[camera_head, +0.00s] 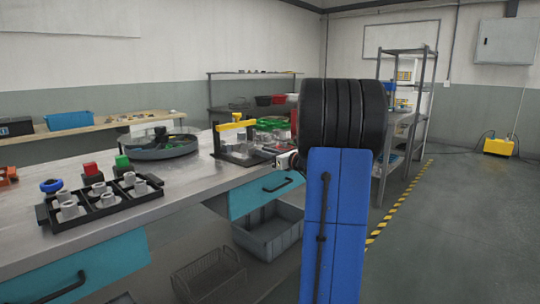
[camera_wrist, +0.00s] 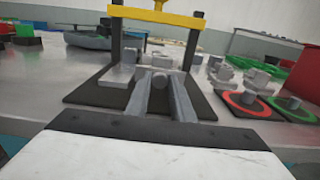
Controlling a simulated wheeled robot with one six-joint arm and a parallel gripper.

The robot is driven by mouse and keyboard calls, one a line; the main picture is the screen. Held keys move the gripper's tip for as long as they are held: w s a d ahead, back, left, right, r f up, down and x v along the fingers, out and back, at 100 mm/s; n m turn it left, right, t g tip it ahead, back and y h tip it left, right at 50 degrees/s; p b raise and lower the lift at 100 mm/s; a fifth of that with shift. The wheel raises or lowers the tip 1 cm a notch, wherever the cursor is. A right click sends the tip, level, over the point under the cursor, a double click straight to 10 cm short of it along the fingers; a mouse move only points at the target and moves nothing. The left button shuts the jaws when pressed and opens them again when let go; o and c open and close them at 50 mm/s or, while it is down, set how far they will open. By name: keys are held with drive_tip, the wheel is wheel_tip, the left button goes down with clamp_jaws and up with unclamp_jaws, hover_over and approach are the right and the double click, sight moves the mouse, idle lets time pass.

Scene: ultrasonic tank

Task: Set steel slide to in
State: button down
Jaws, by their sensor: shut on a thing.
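The steel slide appears to be the grey metal piece with a round knob (camera_wrist: 160,87) under the yellow-topped frame in the wrist view. My gripper (camera_wrist: 161,76) has its two grey fingers on either side of this knob, shut on it. The frame's yellow crossbar (camera_wrist: 160,15) spans two black posts on a dark base plate (camera_wrist: 88,91). In the head view the yellow crossbar (camera_head: 237,125) stands near the bench's front edge, just left of my arm. My fingers and the knob cannot be made out there. How far the slide sits in its fixture is unclear.
Right of the frame, a dark plate (camera_wrist: 262,112) bears red and green rings with grey pegs. A round grey tray (camera_head: 160,147) and a black rack (camera_head: 103,211) with grey cups stand farther left on the bench. A grey bin (camera_head: 268,238) is on the floor below.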

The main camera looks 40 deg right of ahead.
drive_tip(key=c, duration=1.6)
unclamp_jaws()
drive_tip(key=shift+o, duration=0.2)
drive_tip(key=shift+s, duration=0.1)
drive_tip(key=s+d, duration=0.1)
drive_tip(key=s, duration=1.6)
drive_tip(key=shift+d, duration=0.2)
drive_tip(key=shift+s, duration=0.1)
